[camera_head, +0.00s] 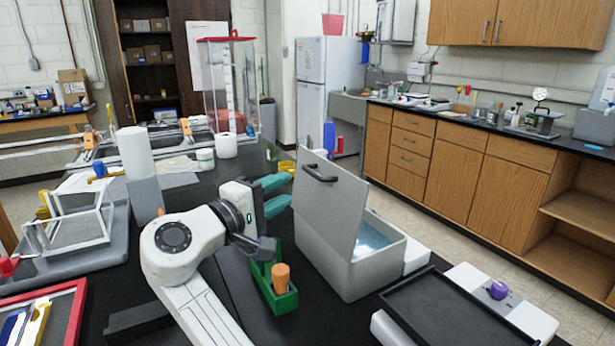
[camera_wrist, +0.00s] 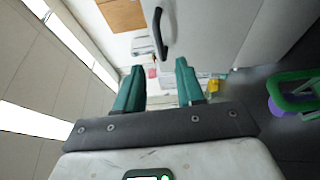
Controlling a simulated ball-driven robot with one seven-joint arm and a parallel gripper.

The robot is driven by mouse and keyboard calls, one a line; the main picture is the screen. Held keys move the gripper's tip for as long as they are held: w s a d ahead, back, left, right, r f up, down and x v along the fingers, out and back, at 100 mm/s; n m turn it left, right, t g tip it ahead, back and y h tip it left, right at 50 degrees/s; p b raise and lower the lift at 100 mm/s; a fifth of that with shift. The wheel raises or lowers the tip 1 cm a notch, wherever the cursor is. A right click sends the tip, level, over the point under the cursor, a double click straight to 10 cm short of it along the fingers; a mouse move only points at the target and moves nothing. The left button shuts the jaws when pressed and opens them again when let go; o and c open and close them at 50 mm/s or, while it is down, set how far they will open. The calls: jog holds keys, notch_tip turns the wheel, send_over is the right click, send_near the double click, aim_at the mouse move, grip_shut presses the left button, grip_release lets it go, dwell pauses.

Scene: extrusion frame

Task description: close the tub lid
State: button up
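The grey tub (camera_head: 374,275) stands on the black bench, with bluish contents showing inside. Its lid (camera_head: 328,215) is raised, nearly upright and tilted a little. A dark handle (camera_head: 320,173) sits near the lid's upper edge, on the face toward my gripper. My gripper (camera_head: 288,190) has teal fingers, spread apart and empty, just left of the lid and apart from the handle. In the wrist view, my gripper (camera_wrist: 158,70) shows a clear gap between its fingers. The handle (camera_wrist: 161,33) is beyond the fingertips, and the lid (camera_wrist: 215,30) fills the upper right.
A green holder (camera_head: 275,297) with an orange-handled item stands left of the tub. A black tray (camera_head: 450,310) and a white device with a purple knob (camera_head: 497,290) are at right. A clear box (camera_head: 80,228) and white roll (camera_head: 133,155) stand at left.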

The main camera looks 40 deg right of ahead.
aim_at(311, 174)
jog(key=d, duration=0.6)
jog(key=w+d+p, duration=0.1)
jog(key=d, duration=0.1)
jog(key=shift+d, duration=0.4)
grip_shut()
